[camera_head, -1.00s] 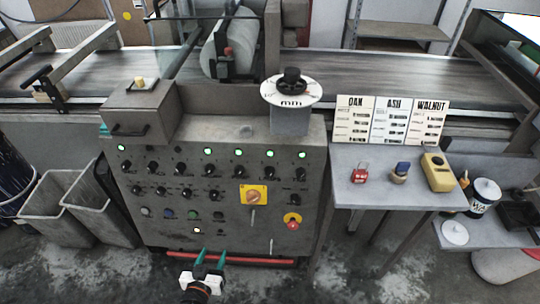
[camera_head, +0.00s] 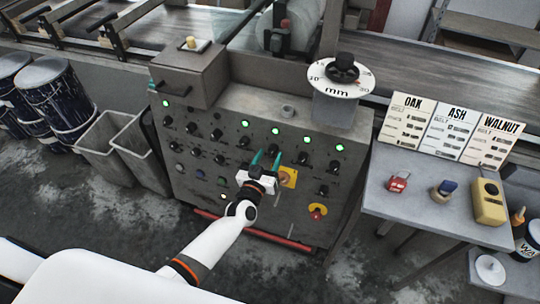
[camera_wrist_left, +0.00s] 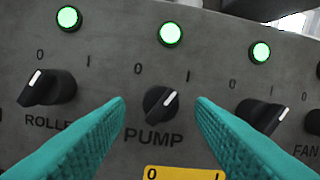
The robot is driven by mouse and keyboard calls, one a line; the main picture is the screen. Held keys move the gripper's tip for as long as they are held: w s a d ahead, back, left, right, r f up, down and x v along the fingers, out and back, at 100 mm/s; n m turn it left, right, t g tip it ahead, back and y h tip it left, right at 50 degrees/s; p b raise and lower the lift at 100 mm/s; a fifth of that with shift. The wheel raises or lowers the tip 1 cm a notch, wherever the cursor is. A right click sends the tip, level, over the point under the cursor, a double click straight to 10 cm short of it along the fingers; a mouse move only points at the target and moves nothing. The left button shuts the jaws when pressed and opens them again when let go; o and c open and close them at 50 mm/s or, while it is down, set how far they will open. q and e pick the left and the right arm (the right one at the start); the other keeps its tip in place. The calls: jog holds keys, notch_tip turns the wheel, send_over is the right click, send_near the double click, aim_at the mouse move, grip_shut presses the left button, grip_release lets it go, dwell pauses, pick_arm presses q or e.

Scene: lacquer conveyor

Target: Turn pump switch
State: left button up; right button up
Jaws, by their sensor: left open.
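The pump switch (camera_wrist_left: 160,103) is a black rotary knob above the label PUMP, with marks 0 and I over it. Its white line slants up to the right, towards the I side. A lit green lamp (camera_wrist_left: 170,33) is above it. My left gripper (camera_head: 267,158) is open in front of the control panel (camera_head: 222,110). In the left wrist view its teal fingers (camera_wrist_left: 161,104) are on either side of the pump switch, with visible gaps; contact does not show. My right gripper is out of view.
The ROLLER switch (camera_wrist_left: 48,88) is close on the left, and another black switch (camera_wrist_left: 263,116) is close on the right. A yellow plate (camera_wrist_left: 184,173) is just below. A side table (camera_head: 420,208) with a red padlock (camera_head: 397,182) stands to the right of the panel.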

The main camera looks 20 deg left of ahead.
pick_arm(q)
jog(key=shift+w, duration=0.65)
jog(key=c, duration=1)
jog(key=shift+o, duration=0.2)
jog(key=shift+d+n, duration=0.1)
jog(key=shift+n, duration=0.4)
jog(key=n, duration=0.2)
jog(key=n+y, duration=0.1)
jog(key=n, duration=0.2)
jog(key=shift+d+y, duration=0.1)
jog(key=shift+y, duration=0.2)
jog(key=n, duration=0.3)
jog(key=n+y, duration=0.1)
jog(key=n, duration=0.3)
jog(key=shift+r+n+g, duration=0.1)
jog(key=shift+n+g, duration=0.2)
